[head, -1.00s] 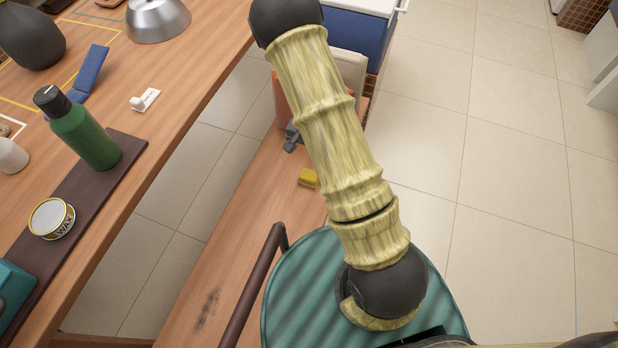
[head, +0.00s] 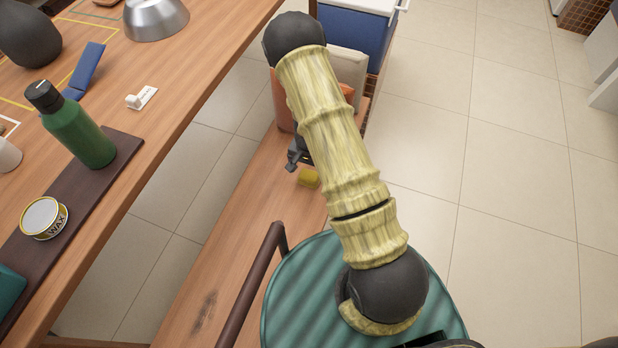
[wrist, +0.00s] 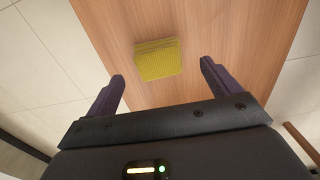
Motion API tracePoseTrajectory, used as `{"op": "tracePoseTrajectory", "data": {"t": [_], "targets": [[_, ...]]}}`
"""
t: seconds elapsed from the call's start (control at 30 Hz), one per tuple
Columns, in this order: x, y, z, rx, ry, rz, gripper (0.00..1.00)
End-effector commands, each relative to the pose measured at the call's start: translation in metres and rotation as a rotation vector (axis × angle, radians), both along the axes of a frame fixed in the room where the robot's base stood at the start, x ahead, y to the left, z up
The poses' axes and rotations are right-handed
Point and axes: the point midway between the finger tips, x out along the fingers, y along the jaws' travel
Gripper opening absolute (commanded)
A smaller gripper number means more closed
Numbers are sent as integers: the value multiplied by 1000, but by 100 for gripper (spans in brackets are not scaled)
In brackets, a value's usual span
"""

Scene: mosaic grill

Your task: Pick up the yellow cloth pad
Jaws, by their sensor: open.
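The yellow cloth pad (head: 308,177) lies on the wooden bench (head: 235,235), partly beside my arm in the head view. In the wrist view the yellow pad (wrist: 158,59) lies flat on the wood, beyond the fingertips and between their lines. My gripper (wrist: 160,72) is open and empty, with its two dark fingers apart. In the head view my gripper (head: 295,160) shows small and dark just above and left of the pad, mostly hidden by my arm. I see no contact between the fingers and the pad.
An orange and beige cushion-like item (head: 350,70) stands at the bench's far end. A table (head: 190,75) on the left holds a green bottle (head: 80,130) and a wax tin (head: 45,217). A teal ribbed seat or lid (head: 300,300) and a brown rail (head: 250,285) are near.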

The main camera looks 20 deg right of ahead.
Motion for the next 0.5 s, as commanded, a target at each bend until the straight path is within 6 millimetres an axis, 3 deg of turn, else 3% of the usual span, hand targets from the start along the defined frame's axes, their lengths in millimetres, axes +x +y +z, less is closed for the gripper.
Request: {"op": "tracePoseTrajectory", "data": {"t": [0.27,0.5], "targets": [[-2,-2,-42,0,1,-1,89],[-2,-1,-46,1,-1,0,89]]}}
